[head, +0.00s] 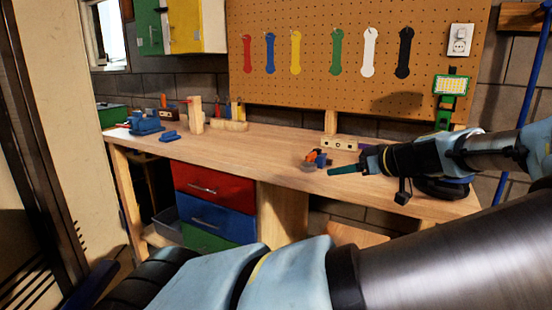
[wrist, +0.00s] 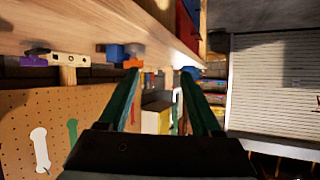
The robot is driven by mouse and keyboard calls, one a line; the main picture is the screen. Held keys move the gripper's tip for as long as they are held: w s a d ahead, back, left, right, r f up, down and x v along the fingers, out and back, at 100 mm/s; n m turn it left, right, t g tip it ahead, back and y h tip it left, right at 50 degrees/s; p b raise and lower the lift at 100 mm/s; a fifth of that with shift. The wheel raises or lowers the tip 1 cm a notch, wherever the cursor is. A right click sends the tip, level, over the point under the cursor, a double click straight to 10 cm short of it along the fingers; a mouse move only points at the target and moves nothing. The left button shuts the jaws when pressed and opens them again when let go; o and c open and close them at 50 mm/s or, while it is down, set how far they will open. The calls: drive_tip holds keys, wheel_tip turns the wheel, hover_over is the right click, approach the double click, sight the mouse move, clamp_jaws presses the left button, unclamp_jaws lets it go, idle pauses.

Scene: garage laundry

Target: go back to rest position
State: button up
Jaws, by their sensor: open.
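My gripper (head: 340,170) reaches in from the right in the head view, held level above the right part of the workbench. Its two green fingers stand apart in the wrist view (wrist: 161,75), with nothing between them. The wrist view is upside down, and there a blue piece (wrist: 116,52) and an orange piece (wrist: 133,63) show near the left fingertip.
The wooden workbench (head: 250,157) is mostly clear in its middle. A blue vise (head: 147,123) and wooden blocks stand at its left. A wooden block with holes (head: 339,144) lies behind my gripper. A pegboard (head: 320,90) with coloured wrenches hangs above. Red, blue and green drawers are below.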

drive_tip(key=s+a+f+m+g+h+p, duration=0.15)
drive_tip(key=a+f+g, duration=0.25)
drive_tip(key=a+f, duration=0.4)
drive_tip(key=s+a+f+g+b, duration=0.15)
drive_tip(key=a+f+g, duration=0.35)
drive_tip(key=a, duration=0.5)
drive_tip(key=s+a+r+m+h+p, duration=0.2)
drive_tip(key=s+a+r+m+h, duration=0.4)
drive_tip(key=s, duration=0.4)
drive_tip(key=shift+r, duration=0.85)
